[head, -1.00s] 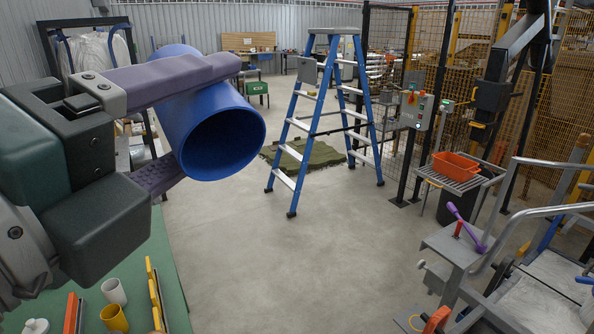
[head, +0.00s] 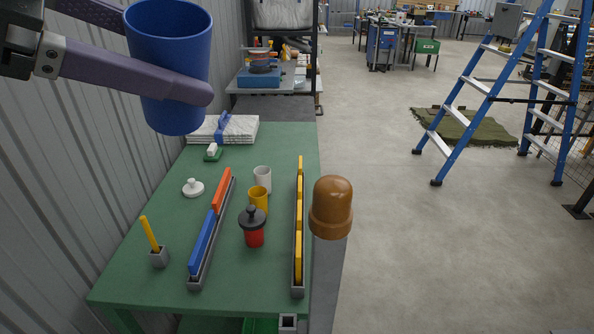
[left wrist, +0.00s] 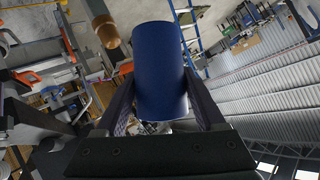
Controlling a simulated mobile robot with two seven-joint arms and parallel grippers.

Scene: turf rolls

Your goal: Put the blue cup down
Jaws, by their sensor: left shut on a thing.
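The blue cup (head: 168,40) is in my left gripper (head: 170,85), at the upper left of the head view, held in the air above the far left part of the green table (head: 145,235). The cup looks roughly upright with its opening up. The gripper's purple-grey fingers are shut around its sides. In the left wrist view the cup (left wrist: 160,70) sits between the two dark fingers of the left gripper (left wrist: 163,105). My right gripper is not in view.
On the green table stand a white cup (head: 262,179), a yellow cup (head: 258,197), a red lidded pot (head: 252,228) and racks of coloured bars. A brown domed post (head: 331,205) rises at its right edge. Folded cloth (head: 224,131) lies at the far end. Bare green surface shows between them.

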